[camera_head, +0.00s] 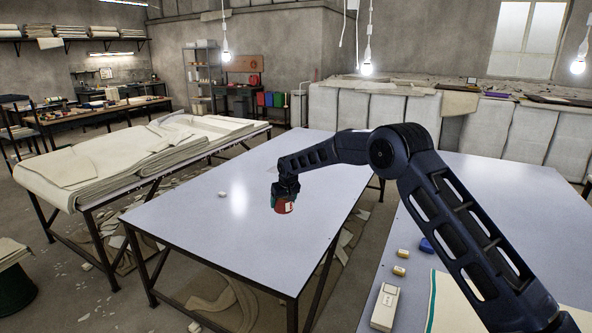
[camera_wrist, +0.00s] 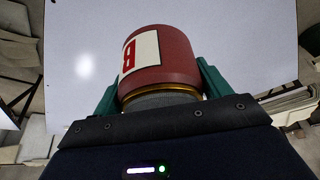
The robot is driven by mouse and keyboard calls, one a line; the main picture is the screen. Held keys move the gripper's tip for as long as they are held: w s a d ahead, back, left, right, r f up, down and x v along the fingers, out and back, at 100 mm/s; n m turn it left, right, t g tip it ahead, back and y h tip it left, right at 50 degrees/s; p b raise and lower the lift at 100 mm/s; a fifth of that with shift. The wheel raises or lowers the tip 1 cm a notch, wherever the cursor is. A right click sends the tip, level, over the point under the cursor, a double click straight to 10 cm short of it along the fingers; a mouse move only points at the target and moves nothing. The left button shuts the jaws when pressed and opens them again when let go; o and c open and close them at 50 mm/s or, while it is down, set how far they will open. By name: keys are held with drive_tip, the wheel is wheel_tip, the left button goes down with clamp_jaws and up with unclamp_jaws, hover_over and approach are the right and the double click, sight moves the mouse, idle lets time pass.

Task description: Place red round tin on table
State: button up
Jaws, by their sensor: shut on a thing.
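A red round tin (camera_head: 284,205) with a white label marked with a red letter is held in my gripper (camera_head: 286,191) over the grey-white table (camera_head: 240,238) in the middle. In the wrist view, the tin (camera_wrist: 163,62) sits between the two green fingers of my gripper (camera_wrist: 160,88), with a gold rim toward the palm. The fingers are shut on it. The pale table top (camera_wrist: 90,30) fills the wrist view behind the tin. In the head view I cannot tell whether the tin touches the table top.
A small white piece (camera_head: 222,194) lies on the middle table, left of the tin. Most of that table is clear. A table stacked with cloth (camera_head: 130,158) stands at left. The near right table (camera_head: 510,210) holds yellowish blocks (camera_head: 400,270), a blue item (camera_head: 426,245) and a white box (camera_head: 385,306).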

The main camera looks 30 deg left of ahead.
drive_tip(key=s+a+n, duration=0.2)
drive_tip(key=s+a, duration=0.6)
drive_tip(key=s, duration=0.4)
drive_tip(key=shift+g+y, duration=0.3)
drive_tip(key=shift+g, duration=0.1)
drive_tip(key=f, duration=1.9)
drive_tip(key=shift+a+f, duration=0.2)
drive_tip(key=shift+f, duration=0.2)
drive_tip(key=shift+f, duration=0.15)
drive_tip(key=o, duration=1.4)
drive_tip(key=v, duration=1.2)
